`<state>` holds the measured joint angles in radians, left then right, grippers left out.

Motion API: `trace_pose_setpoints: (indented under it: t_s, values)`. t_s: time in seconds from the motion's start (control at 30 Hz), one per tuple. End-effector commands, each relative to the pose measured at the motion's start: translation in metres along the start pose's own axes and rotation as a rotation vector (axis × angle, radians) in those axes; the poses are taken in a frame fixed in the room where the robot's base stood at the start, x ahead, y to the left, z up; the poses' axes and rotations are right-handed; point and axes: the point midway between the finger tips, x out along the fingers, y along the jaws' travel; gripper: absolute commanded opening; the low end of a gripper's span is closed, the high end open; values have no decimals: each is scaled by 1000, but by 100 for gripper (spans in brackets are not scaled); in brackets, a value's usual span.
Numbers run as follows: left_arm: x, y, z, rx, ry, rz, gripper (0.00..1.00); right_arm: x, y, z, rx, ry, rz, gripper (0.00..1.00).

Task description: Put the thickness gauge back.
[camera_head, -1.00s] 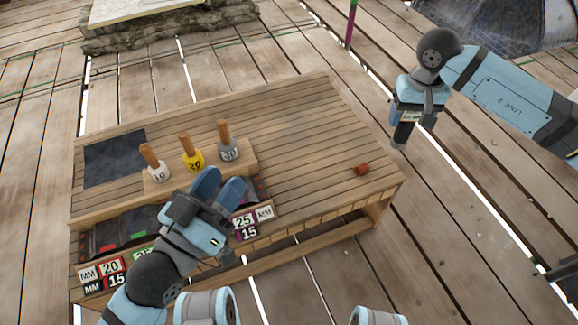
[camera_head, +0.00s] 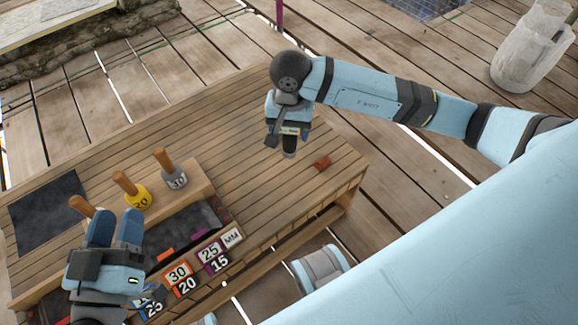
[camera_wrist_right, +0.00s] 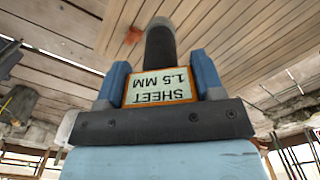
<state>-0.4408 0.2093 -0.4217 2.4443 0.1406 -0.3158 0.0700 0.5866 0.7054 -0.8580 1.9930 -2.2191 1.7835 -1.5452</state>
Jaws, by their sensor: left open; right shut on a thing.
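The thickness gauge (camera_wrist_right: 160,88) is in my right gripper (camera_wrist_right: 161,84), between its blue fingers. Its pale label has an orange border and reads "SHEET 1.5 MM" upside down in the right wrist view. A dark grey rounded end (camera_wrist_right: 160,45) sticks out beyond the fingers. In the head view my right gripper (camera_head: 289,132) is over the right part of the bench, with the gauge's dark end (camera_head: 289,150) pointing down. My left gripper (camera_head: 115,228) is open and empty at lower left, in front of the handled pieces, hiding part of the bench.
The slatted bench (camera_head: 235,150) bears a dark mat (camera_head: 48,212), wooden-handled pieces marked 20 (camera_head: 137,198) and 30 (camera_head: 175,178), and a third partly hidden. A dark tray (camera_head: 180,235) has numbered labels (camera_head: 210,253) along its front. A small red block (camera_head: 322,163) lies near the right edge.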

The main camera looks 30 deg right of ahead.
Motion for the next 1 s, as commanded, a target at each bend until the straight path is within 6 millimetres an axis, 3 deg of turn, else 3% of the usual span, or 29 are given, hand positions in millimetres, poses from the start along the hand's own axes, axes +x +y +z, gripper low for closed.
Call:
trace_pose_setpoints:
  t_s: [0.03,0.1,0.4,0.67,1.0]
  values:
    - [1,-3,11,4,-19,3,43,20,0,1,1,-4,3,29]
    - [1,-4,20,3,-48,5,43,40,1,1,1,-4,4,29]
    - [-2,-9,58,-3,-174,18,43,114,1,0,-1,-4,2,29]
    - [0,-11,60,24,-181,22,43,136,0,-2,-3,-1,1,29]
    - [4,-20,59,118,-131,29,43,177,1,-2,-4,-1,1,29]
